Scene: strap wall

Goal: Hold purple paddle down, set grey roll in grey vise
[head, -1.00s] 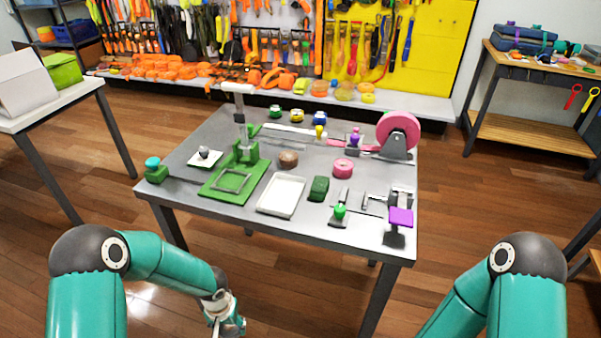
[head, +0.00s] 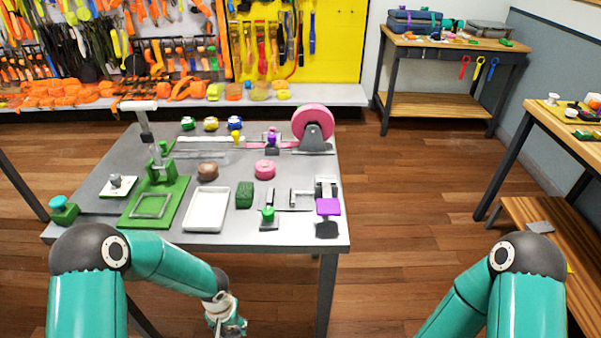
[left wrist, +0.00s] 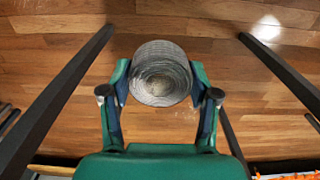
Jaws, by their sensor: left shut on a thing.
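My left gripper (head: 228,325) hangs low in front of the table in the head view. It is shut on the grey roll, whose round ridged end (left wrist: 160,74) shows between the fingers (left wrist: 160,95) in the left wrist view. The purple paddle (head: 328,206) stands at the table's front right corner and is not touched. The grey vise (head: 320,188) appears to be the metal fixture at the paddle; its exact extent is hard to tell. My right gripper is outside the head view.
The grey table (head: 285,232) also holds a green press (head: 158,175), white tray (head: 207,209), green block (head: 244,195), pink roll (head: 265,170), brown roll (head: 208,172) and pink wheel (head: 312,122). Open floor lies right of the table.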

